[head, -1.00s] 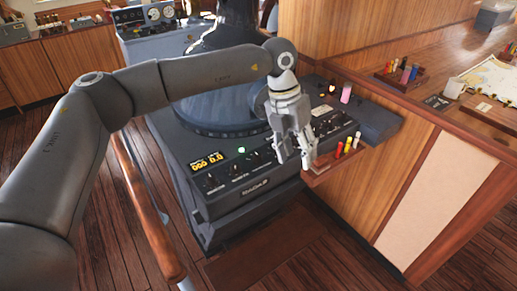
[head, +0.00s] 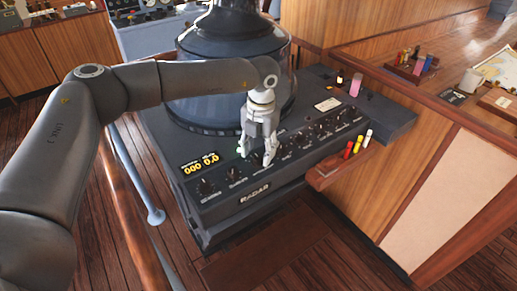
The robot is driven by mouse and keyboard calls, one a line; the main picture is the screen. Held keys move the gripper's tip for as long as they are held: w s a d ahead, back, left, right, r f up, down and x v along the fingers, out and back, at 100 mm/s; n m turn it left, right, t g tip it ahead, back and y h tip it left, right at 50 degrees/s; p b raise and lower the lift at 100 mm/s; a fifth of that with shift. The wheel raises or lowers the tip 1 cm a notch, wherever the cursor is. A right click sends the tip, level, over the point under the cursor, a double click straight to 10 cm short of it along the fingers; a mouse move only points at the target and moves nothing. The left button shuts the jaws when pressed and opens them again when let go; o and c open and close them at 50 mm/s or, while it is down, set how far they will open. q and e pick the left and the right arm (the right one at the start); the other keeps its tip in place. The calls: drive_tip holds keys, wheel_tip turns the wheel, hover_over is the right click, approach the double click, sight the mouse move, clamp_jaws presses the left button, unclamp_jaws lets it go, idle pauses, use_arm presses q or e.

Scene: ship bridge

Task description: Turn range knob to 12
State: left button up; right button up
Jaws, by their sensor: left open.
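The radar console (head: 262,193) stands in the middle of the head view, with "RADAR" on its front and a row of black knobs along its sloping panel. A yellow lit display (head: 200,164) sits at the panel's left; its digits look like zeros. One knob (head: 205,187) shows below the display and another (head: 233,174) just right of it. More knobs (head: 303,140) run to the right. My left gripper (head: 256,158) is open, pointing down over the middle of the row, and hides part of it. Knob labels are too small to read, so I cannot tell which is the range knob.
A small wooden rack (head: 325,174) with red, yellow and white markers juts out at the console's right. A pink object (head: 355,87) stands behind the panel. A wooden rail (head: 136,215) runs along the left. A wooden counter (head: 420,95) borders the right.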

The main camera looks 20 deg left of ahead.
use_arm(q)
drive_tip(key=shift+s+f, duration=0.1)
drive_tip(key=shift+f, duration=0.6)
drive_tip(key=shift+c, duration=0.7)
drive_tip(key=c, duration=0.5)
clamp_jaws()
drive_tip(key=m+b, duration=0.2)
drive_tip(key=shift+f+m, duration=0.1)
drive_tip(key=shift+m, duration=0.2)
drive_tip(key=m+b, duration=0.4)
drive_tip(key=m, duration=0.1)
drive_tip(key=shift+m, duration=0.3)
drive_tip(key=shift+m+t, duration=0.3)
use_arm(e)
wheel_tip(320, 180, down, 6)
drive_tip(key=shift+w, duration=0.45)
use_arm(q)
drive_tip(key=shift+r+b, duration=0.2)
drive_tip(key=shift+b, duration=0.1)
use_arm(e)
drive_tip(key=shift+f, duration=0.1)
